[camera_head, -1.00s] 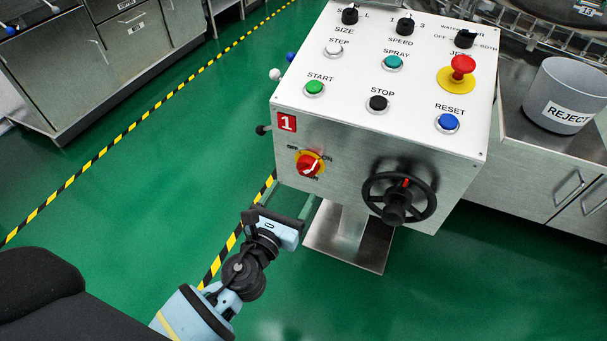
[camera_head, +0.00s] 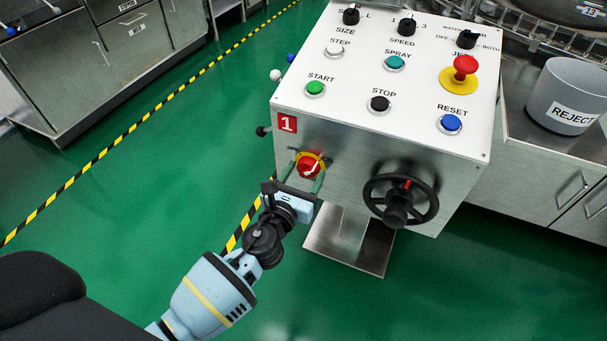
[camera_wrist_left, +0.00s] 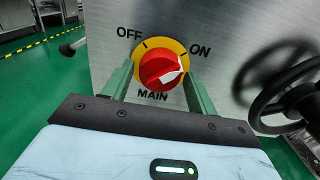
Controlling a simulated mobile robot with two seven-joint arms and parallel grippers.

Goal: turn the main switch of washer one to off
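The main switch (camera_head: 309,167) is a red knob on a yellow disc, on the front face of the washer one control box (camera_head: 340,157), below the red "1" label. In the left wrist view the main switch (camera_wrist_left: 161,69) shows OFF at upper left and ON at upper right, and its white pointer mark aims toward the ON side. My left gripper (camera_head: 306,174) is open, with its green fingers on either side of the knob. In the left wrist view a gap shows between the fingers (camera_wrist_left: 158,88) and the knob; contact cannot be told. My right gripper is not in view.
A black handwheel (camera_head: 400,202) sticks out from the same face, right of the switch. Buttons and a red emergency stop (camera_head: 465,68) are on the top panel. A small black lever (camera_head: 262,131) juts from the box's left side. Green floor (camera_head: 130,210) is clear at left.

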